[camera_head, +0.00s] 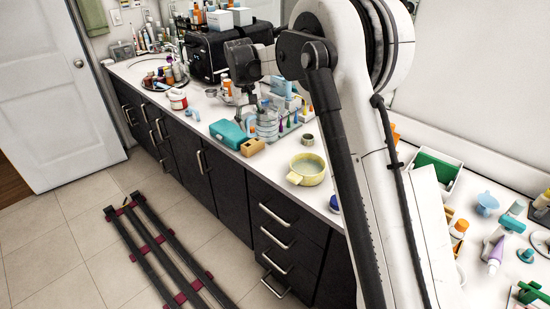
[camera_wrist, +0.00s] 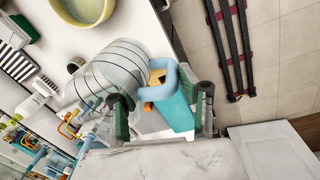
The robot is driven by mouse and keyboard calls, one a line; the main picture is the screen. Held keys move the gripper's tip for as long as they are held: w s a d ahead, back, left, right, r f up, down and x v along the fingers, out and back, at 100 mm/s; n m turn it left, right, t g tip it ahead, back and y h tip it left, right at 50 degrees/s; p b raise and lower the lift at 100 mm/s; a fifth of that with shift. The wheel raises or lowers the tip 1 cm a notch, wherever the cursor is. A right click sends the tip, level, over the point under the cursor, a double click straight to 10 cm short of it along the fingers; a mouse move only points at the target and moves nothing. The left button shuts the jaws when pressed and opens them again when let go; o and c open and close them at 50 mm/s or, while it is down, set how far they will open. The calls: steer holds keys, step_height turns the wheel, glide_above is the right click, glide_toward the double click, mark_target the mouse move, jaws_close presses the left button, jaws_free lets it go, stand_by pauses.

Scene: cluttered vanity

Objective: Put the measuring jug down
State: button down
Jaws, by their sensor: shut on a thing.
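The measuring jug (camera_wrist: 108,72) is a clear, ribbed-looking vessel with dark lines around its body and a light blue loop handle (camera_wrist: 164,68). In the head view, the jug (camera_head: 267,123) is upright above the counter, behind the wooden box. My gripper (camera_wrist: 163,112) has its green-padded fingers either side of the handle and is shut on it. In the head view my gripper (camera_head: 246,104) is left of the jug and partly hidden. I cannot tell whether the jug's base touches the counter.
A teal box (camera_head: 229,133) and a wooden box (camera_head: 252,147) lie by the counter's front edge. A cream bowl (camera_head: 307,169) and a small tin (camera_head: 308,140) are to the right. Several small bottles crowd behind. A bare counter strip (camera_head: 205,104) shows to the left.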

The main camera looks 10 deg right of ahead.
steer(key=w+a+f+n, duration=0.2)
steer(key=w+a+n, duration=0.1)
steer(key=w+a, duration=0.25)
steer(key=shift+s+d+f+p, duration=0.3)
steer(key=shift+d+f+p, duration=0.1)
steer(key=shift+d+f, duration=1.5)
steer(key=shift+s+d+f+p, duration=0.35)
steer(key=shift+d+f+p, duration=0.05)
steer(key=shift+d+f, duration=1.45)
steer(key=shift+s+d+f+p, duration=0.3)
steer(key=shift+d+f+p, duration=0.1)
steer(key=shift+d+f, duration=1.5)
steer(key=shift+f, duration=0.15)
steer(key=c, duration=1.1)
jaws_free()
